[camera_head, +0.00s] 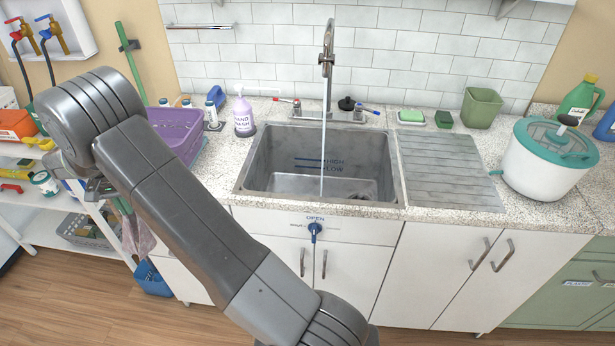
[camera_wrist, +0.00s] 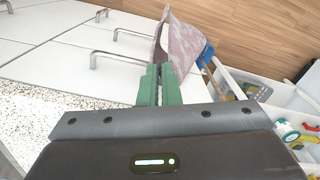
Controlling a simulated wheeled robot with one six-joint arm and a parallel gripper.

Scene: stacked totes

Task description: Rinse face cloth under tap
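My gripper (camera_wrist: 159,72) has green fingers closed on a mauve face cloth (camera_wrist: 187,45), which hangs from the fingertips. In the head view the face cloth (camera_head: 140,236) hangs at the left of the counter front, outside the sink and partly hidden by my arm. The metal tap (camera_head: 328,50) stands at the back of the sink (camera_head: 258,170). A thin stream of water (camera_head: 322,140) falls from it into the basin. A blue valve handle (camera_head: 315,230) sits below an "OPEN" label on the cabinet front.
A purple tub (camera_head: 178,130) and a soap bottle (camera_head: 243,115) stand left of the sink. Right are a drainboard (camera_head: 448,172), a white pot (camera_head: 548,170) and a green bin (camera_head: 480,107). Shelving (camera_head: 60,228) and a blue dustpan (camera_head: 151,278) are at the left.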

